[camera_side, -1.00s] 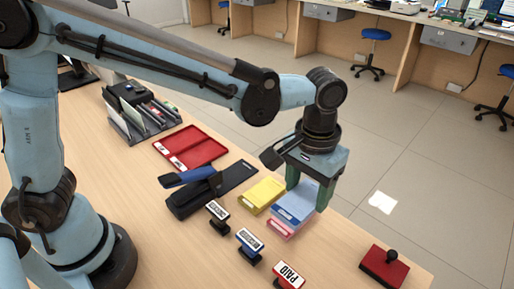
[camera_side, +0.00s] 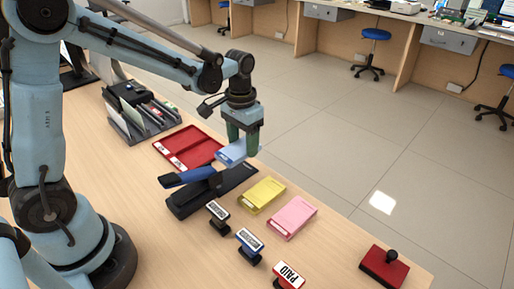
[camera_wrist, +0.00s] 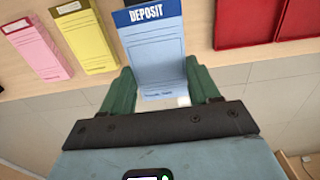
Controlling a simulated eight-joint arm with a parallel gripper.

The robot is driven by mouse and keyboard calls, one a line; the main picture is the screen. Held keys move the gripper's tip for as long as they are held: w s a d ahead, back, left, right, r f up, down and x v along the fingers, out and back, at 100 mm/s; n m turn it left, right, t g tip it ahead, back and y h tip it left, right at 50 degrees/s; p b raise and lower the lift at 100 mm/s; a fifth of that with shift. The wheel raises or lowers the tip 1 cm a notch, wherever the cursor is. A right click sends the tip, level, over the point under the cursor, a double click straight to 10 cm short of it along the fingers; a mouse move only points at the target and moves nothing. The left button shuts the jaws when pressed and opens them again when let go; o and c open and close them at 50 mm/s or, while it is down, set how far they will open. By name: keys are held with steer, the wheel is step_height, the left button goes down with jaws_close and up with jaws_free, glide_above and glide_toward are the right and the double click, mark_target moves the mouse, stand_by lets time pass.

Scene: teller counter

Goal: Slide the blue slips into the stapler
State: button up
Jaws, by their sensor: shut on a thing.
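The blue slips (camera_side: 231,153) are held in my gripper (camera_side: 243,142), raised near the stapler's far end. In the wrist view the blue slips (camera_wrist: 152,52) show a "DEPOSIT" header and sit between the two green fingers of my gripper (camera_wrist: 163,88). The stapler (camera_side: 190,193) is black with a blue top arm (camera_side: 187,176) that stands lifted at an angle over its long dark base. The slips' near edge is close to the stapler's jaw; I cannot tell whether they touch or overlap it.
A yellow pad (camera_side: 262,195) and a pink pad (camera_side: 292,217) lie right of the stapler. A red tray (camera_side: 190,148) lies behind it. Stamps, including a "PAID" stamp (camera_side: 289,275), stand in front. A dark organizer (camera_side: 140,112) is at back left; a red ink pad (camera_side: 384,267) is at front right.

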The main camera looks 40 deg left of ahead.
mark_target(230, 154)
steer(key=shift+f, duration=2.8)
steer(key=shift+s, duration=0.95)
steer(key=shift+s, duration=1.1)
steer(key=o, duration=1.2)
steer(key=shift+r, duration=0.15)
steer(key=shift+r, duration=3.4)
